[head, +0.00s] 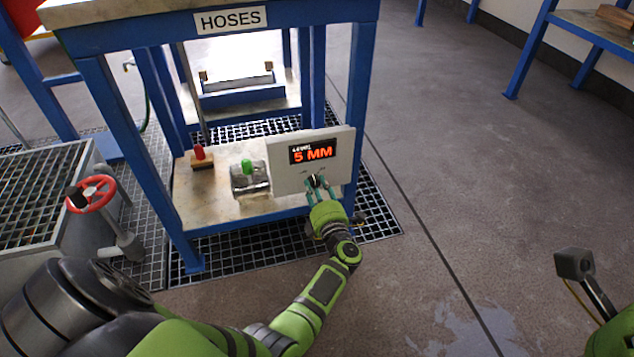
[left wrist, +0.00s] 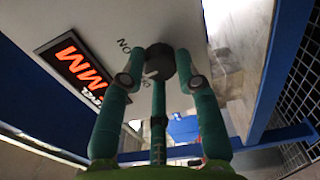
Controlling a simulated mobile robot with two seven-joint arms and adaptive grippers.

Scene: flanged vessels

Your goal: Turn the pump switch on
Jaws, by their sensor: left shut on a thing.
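The pump switch is a dark round knob (head: 316,181) low on a light grey panel (head: 340,160). The panel's display (head: 312,152) reads "LEVEL 5 MM" in orange. In the left wrist view the knob (left wrist: 160,60) has a pale mark and printed labels beside it, one of them partly hidden. My left gripper (head: 319,188) is at the panel front, its teal fingers shut on the knob. In the left wrist view the fingers (left wrist: 160,82) stand on either side of it. The knob's exact setting is too small to tell.
The panel stands on the lower shelf (head: 215,210) of a blue-framed bench labelled "HOSES" (head: 231,20). A red handwheel (head: 91,194) stands far left. The floor at right is clear.

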